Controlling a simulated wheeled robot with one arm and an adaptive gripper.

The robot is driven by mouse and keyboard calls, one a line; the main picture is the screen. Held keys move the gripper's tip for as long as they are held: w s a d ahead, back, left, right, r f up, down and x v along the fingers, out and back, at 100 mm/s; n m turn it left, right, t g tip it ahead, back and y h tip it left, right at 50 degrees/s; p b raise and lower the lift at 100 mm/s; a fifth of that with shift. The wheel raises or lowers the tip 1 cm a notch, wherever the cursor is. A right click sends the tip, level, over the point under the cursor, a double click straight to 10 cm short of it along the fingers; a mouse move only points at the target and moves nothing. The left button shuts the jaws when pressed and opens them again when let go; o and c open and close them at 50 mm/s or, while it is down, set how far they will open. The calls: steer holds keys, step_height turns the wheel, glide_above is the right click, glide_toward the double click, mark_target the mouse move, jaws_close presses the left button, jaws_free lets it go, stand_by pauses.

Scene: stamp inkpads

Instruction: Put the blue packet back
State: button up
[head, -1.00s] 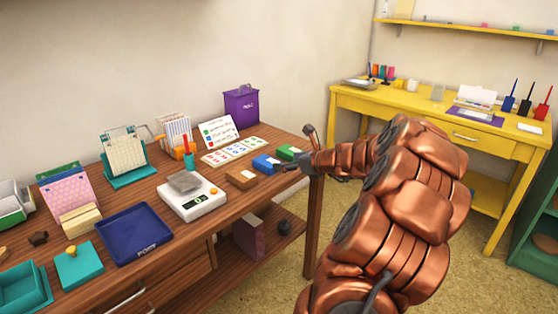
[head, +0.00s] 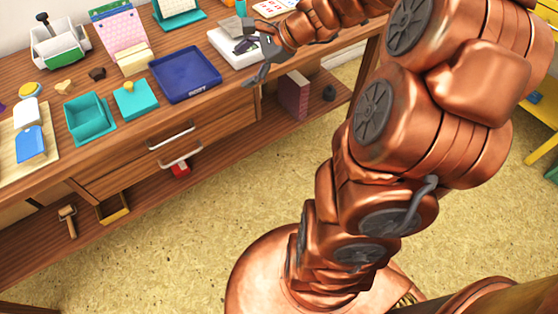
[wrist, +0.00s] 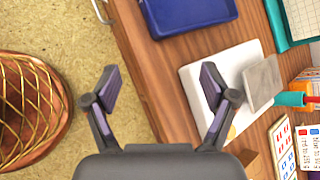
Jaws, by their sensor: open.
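A flat blue packet-like piece (head: 30,143) with a white tab lies on a tan board (head: 13,131) at the far left of the head view. A paler, white-topped piece (head: 26,112) lies just behind it on the same board. My gripper (head: 253,60) is over the table's front edge, in front of the white scale (head: 232,58) and far to the right of the blue piece. In the wrist view my gripper (wrist: 160,75) has its two fingers spread, with nothing between them. The blue piece is outside the wrist view.
A navy tray (head: 184,75) lies left of the gripper; a teal box (head: 90,117) and teal lidded pad (head: 136,103) are farther left. The scale in the wrist view (wrist: 190,85) carries a grey block (wrist: 262,83). A drawer with a handle (head: 171,136) is below the tabletop.

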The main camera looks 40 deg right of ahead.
steer(key=s+a+f+n+g+h, duration=0.1)
steer(key=s+a+f+n+g, duration=0.15)
steer(key=s+a+n, duration=0.35)
steer(key=s+a+f+n+g, duration=0.1)
steer(key=s+a+n+g, duration=0.3)
steer(key=s+a, duration=0.3)
steer(key=s+d+f+n+g+h, duration=0.2)
steer(key=s+n+h, duration=0.3)
steer(key=s+n, duration=0.5)
steer(key=s+g, duration=0.1)
steer(key=s, duration=0.3)
steer(key=shift+s+d+h, duration=0.25)
steer(key=shift+s+h, duration=0.05)
steer(key=shift+s, duration=0.1)
